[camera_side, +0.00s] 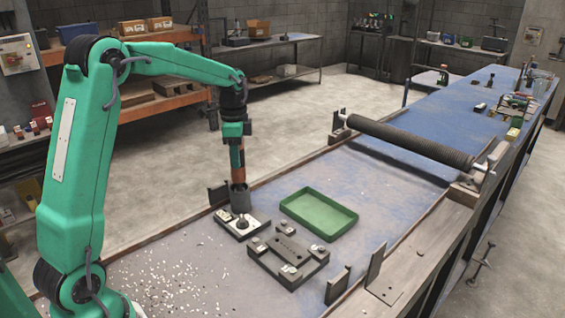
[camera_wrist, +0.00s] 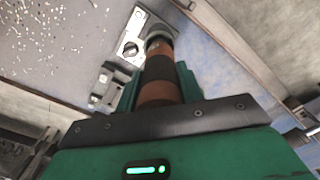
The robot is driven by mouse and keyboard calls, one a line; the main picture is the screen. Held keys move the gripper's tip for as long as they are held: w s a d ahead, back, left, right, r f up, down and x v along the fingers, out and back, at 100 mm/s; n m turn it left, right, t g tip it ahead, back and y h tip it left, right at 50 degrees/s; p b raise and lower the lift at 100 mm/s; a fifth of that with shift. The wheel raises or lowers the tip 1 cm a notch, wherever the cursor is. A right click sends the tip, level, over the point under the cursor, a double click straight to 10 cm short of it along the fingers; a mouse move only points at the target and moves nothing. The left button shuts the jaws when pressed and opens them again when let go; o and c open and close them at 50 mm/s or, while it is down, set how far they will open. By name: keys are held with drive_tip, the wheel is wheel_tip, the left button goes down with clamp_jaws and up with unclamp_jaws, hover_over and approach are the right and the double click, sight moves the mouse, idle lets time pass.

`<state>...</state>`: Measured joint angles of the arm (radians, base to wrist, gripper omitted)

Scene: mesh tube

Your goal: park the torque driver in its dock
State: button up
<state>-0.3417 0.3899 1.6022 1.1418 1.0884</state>
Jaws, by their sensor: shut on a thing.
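The torque driver (camera_side: 237,158) is an upright cylinder with orange and black bands. My gripper (camera_side: 235,137) is shut on its upper part. It also shows in the wrist view (camera_wrist: 157,88), running away from my green jaws (camera_wrist: 158,80). The dock is a grey cup (camera_side: 240,199) on a light plate (camera_side: 228,222) with a black knob. The driver's lower end meets the cup's mouth and looks in line with it. How deep it sits in the cup is hidden. In the wrist view the dock plate (camera_wrist: 143,25) shows beyond the driver, which covers most of the cup.
A dark fixture block (camera_side: 287,258) stands just right of the dock plate. An empty green tray (camera_side: 318,214) lies behind it. A black roller (camera_side: 410,143) crosses the bench farther back. White bits (camera_side: 170,265) are scattered at the near left.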

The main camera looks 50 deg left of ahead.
drive_tip(key=shift+f, duration=2.05)
idle(3.3)
drive_tip(key=o, duration=1.4)
drive_tip(key=shift+c, duration=0.2)
drive_tip(key=shift+f, duration=0.1)
wheel_tip(320, 180, up, 8)
drive_tip(key=shift+d, duration=0.1)
